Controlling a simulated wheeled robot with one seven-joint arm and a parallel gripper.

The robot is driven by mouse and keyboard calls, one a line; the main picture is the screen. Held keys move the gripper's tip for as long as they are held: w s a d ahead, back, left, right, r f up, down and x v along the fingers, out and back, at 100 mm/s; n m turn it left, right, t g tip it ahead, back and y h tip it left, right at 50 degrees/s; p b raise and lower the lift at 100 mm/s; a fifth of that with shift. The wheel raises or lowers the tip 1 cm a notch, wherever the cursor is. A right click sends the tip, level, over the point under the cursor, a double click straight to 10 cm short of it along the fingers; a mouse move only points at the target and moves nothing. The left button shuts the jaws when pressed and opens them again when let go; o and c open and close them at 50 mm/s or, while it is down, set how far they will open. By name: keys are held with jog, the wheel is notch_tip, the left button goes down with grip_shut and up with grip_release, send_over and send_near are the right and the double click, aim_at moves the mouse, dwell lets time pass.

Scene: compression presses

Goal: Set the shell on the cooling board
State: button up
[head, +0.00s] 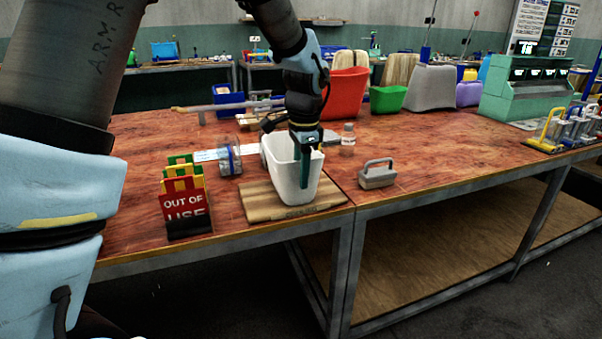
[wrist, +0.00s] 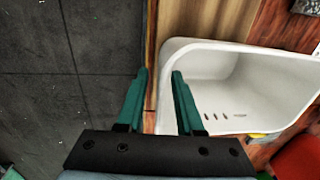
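The shell is a white, open-topped bin (head: 283,178) standing upright on a pale wooden board (head: 262,207), which I take for the cooling board, near the table's front edge. In the wrist view the shell (wrist: 265,75) fills the right side, and part of the board (wrist: 205,18) shows above it. My gripper (head: 304,178) points down at the shell's front right rim. In the wrist view my gripper's green fingers (wrist: 160,72) are apart, one outside the wall and one over the shell's inside. A gap shows between them, so they do not clamp the wall.
An "out of use" sign rack (head: 187,205) stands to the left. A grey handled block (head: 377,174) and a clear bottle (head: 348,140) stand to the right. A glass jar (head: 229,160) is behind left. Red (head: 346,92) and green (head: 388,99) bins stand farther back.

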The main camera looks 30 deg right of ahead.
notch_tip(320, 180, up, 12)
jog(key=s, duration=0.1)
jog(key=shift+s+b, duration=0.3)
jog(key=shift+b, duration=0.1)
jog(key=w+a+f+n, duration=0.2)
jog(key=a+f+n, duration=0.25)
jog(key=a, duration=0.55)
jog(key=w+a+f+n, duration=0.25)
jog(key=a+n, duration=0.25)
jog(key=a, duration=0.6)
jog(key=s+a+f+n, duration=0.3)
jog(key=a+n, duration=0.1)
jog(key=a, duration=0.3)
jog(key=s+a+f+n, duration=0.3)
jog(key=s+a+n, duration=0.1)
jog(key=a, duration=0.4)
jog(key=shift+s+f+n, duration=0.15)
jog(key=shift+f+n, duration=0.2)
jog(key=shift+n, duration=0.1)
jog(key=shift+a+r, duration=0.1)
notch_tip(320, 180, up, 3)
jog(key=p, duration=0.3)
jog(key=shift+r, duration=0.15)
